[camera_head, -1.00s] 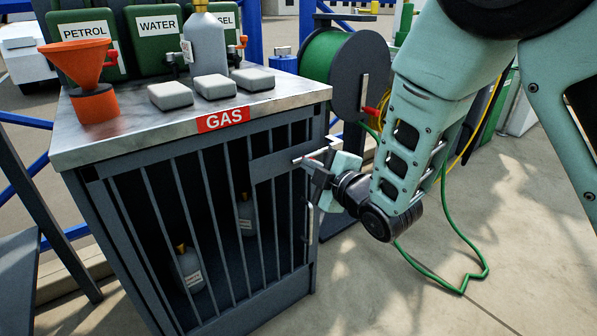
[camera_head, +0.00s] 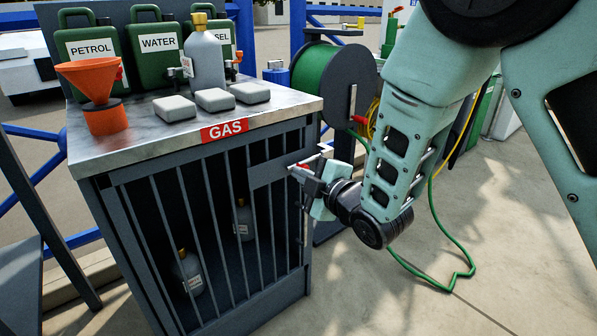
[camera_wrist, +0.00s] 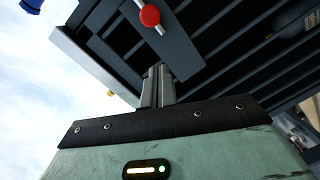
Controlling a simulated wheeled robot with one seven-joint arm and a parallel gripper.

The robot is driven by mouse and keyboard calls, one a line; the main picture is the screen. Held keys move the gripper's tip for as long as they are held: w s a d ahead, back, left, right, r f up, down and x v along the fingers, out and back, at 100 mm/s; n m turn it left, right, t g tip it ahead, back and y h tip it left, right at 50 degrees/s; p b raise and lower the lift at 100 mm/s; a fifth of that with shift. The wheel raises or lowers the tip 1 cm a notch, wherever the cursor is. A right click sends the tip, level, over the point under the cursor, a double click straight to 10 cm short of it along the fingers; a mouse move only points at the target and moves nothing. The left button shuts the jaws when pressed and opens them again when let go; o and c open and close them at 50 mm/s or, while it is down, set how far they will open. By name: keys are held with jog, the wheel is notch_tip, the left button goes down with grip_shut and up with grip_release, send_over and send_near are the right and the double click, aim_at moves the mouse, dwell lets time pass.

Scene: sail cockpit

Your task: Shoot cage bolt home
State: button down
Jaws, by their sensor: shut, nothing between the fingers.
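The dark grey gas cage (camera_head: 293,196) has a barred front and a red GAS label. Its bolt shows in the wrist view as a red knob (camera_wrist: 149,15) on a silver rod, across a flat dark plate (camera_wrist: 178,48). In the head view a small red spot by my fingertips seems to be the same knob (camera_head: 303,166). My gripper (camera_head: 306,174) is at the cage's right front edge, beside the plate. In the wrist view my gripper (camera_wrist: 157,76) has its two fingers together and empty, with the knob beyond their tips. I cannot tell whether they touch the bolt.
Gas bottles (camera_head: 187,271) stand inside the cage. On its top are an orange funnel (camera_head: 97,80), grey blocks (camera_head: 215,100) and a grey bottle (camera_head: 204,60). A green hose reel (camera_head: 318,82) stands behind my arm. The concrete floor at right is open, with a hose lying on it.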

jog(key=p+v, duration=0.1)
jog(key=v, duration=0.6)
jog(key=shift+s, duration=0.3)
jog(key=shift+r, duration=0.15)
jog(key=s+d+m+g+h, duration=0.2)
jog(key=s+m+g+h, duration=0.35)
jog(key=s, duration=0.75)
jog(key=s+d+m+g+h, duration=0.25)
jog(key=s+m+g, duration=0.35)
jog(key=s+g, duration=0.5)
notch_tip(320, 180, up, 35)
jog(key=s+t+p, duration=0.2)
jog(key=p, duration=3.3)
jog(key=shift+s+a, duration=0.1)
